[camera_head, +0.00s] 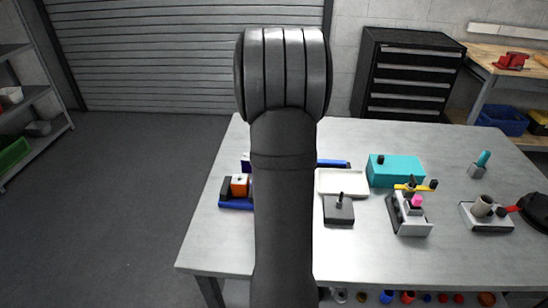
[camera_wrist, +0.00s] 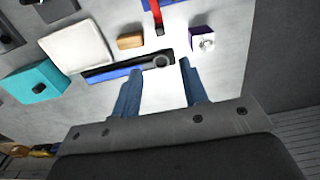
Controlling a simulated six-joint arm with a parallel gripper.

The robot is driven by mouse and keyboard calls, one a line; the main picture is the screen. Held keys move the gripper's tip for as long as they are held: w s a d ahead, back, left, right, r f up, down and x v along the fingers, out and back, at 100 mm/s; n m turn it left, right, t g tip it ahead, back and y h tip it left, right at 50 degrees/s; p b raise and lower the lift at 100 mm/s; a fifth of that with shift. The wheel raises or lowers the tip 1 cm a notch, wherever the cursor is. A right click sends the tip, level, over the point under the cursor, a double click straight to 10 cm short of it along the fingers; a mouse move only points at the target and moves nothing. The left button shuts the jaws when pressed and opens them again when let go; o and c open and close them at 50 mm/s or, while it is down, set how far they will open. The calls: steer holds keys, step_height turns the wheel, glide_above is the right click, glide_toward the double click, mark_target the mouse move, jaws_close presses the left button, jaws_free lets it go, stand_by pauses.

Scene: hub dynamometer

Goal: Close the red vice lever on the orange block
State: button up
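The orange block (camera_head: 239,185) sits on the blue vice (camera_head: 236,204) at the left of the table in the head view, close to a dark jaw. In the wrist view only a blue edge of what looks like the vice (camera_wrist: 181,4) shows at the top. The red lever (camera_wrist: 156,13), with a black end, points from there toward my gripper. The orange block is out of the wrist view. In the head view my arm hides the lever. My gripper (camera_wrist: 160,67) is open and empty, its blue fingers apart from the lever.
Near the fingers lie a blue and black bar (camera_wrist: 120,70), a tan block (camera_wrist: 130,41) and a purple block (camera_wrist: 197,34). A white tray (camera_head: 342,182) and a teal box (camera_head: 397,172) stand to the right. Other fixtures (camera_head: 409,218) stand farther right.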

step_height(320, 180, down, 17)
steer(key=shift+r, duration=0.1)
stand_by(0.3)
jaws_close()
